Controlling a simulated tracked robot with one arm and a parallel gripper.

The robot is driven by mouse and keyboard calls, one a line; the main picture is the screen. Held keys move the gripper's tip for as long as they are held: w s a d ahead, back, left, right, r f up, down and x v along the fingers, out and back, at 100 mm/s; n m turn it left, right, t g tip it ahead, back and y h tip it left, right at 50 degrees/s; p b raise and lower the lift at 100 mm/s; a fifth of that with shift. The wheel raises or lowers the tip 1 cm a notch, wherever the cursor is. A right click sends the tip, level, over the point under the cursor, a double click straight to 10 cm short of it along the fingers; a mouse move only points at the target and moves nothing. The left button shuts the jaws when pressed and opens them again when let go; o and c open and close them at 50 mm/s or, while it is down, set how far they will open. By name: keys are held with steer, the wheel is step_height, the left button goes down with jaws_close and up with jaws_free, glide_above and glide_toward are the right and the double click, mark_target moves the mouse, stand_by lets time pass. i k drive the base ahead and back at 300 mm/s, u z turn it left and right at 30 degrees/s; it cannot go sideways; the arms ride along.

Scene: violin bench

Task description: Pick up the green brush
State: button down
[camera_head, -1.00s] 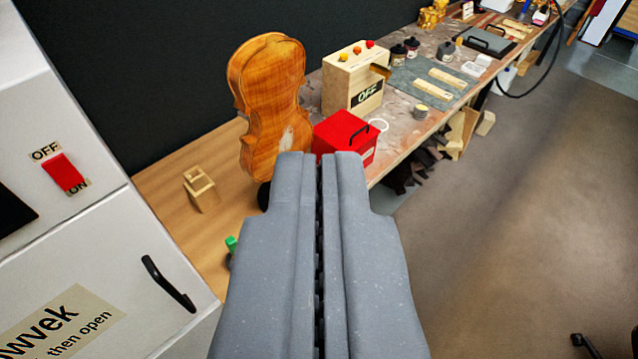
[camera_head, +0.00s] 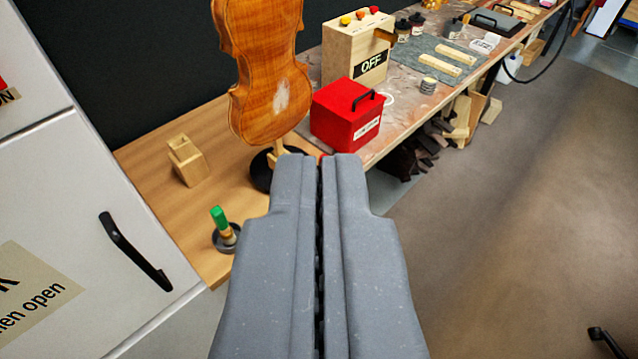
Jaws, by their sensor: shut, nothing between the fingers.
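The green brush (camera_head: 220,219) stands upright, slightly tilted, in a small dark round holder (camera_head: 227,243) near the front edge of the wooden bench. Its green end points up, with a tan part below it. The holder's right side is close to my gripper's outline in the picture. My gripper (camera_head: 319,158) is shut and empty. It points forward to the right of the brush, towards the red box, and is apart from both as far as I can tell.
A violin body (camera_head: 262,80) stands on a dark round base behind the brush. A wooden block (camera_head: 187,161) is at left. A red box (camera_head: 346,117) and an OFF-labelled box (camera_head: 354,55) stand beyond. A white cabinet (camera_head: 75,200) borders the left; open floor lies right.

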mark_target(229, 237)
steer(key=z, duration=1.75)
steer(key=k, duration=1.45)
steer(key=u, duration=1.25)
steer(key=i, duration=1.05)
